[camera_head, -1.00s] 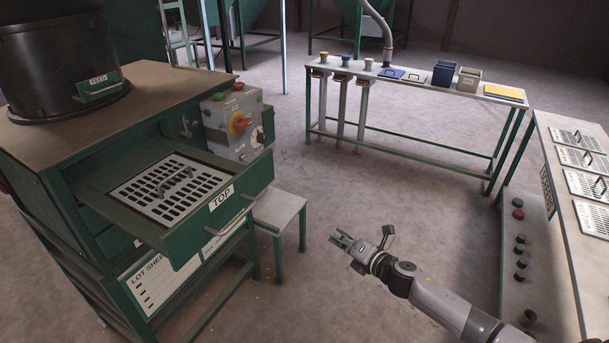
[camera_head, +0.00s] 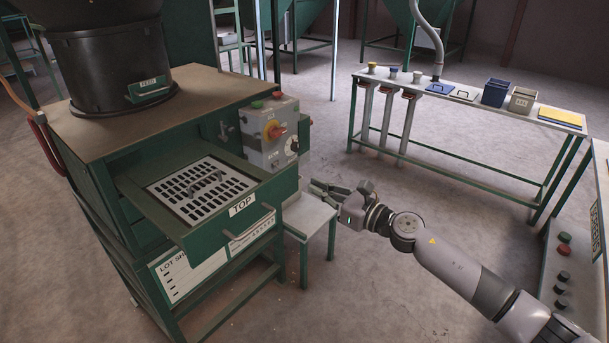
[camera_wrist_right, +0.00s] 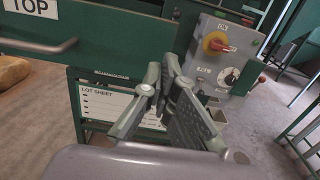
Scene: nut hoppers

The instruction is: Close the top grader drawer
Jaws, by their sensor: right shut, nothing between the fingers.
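The top grader drawer (camera_head: 238,226) is green, labelled TOP, and stands pulled out of the grader cabinet (camera_head: 112,205). A slotted metal screen (camera_head: 203,190) with a handle lies in it. Its bar handle (camera_head: 250,222) is on the front. In the right wrist view the drawer front's handle (camera_wrist_right: 38,46) shows at upper left. My right gripper (camera_head: 318,190) is shut and empty, to the right of the drawer front and apart from it. Its fingers (camera_wrist_right: 168,88) also show in the right wrist view. My left gripper is not in view.
A control box (camera_head: 272,135) with a red-yellow switch is beside the drawer on the cabinet. A small grey stool (camera_head: 308,215) stands below my right gripper. A black feed hopper (camera_head: 115,65) sits on top. A long bench (camera_head: 460,105) stands behind; open floor lies between.

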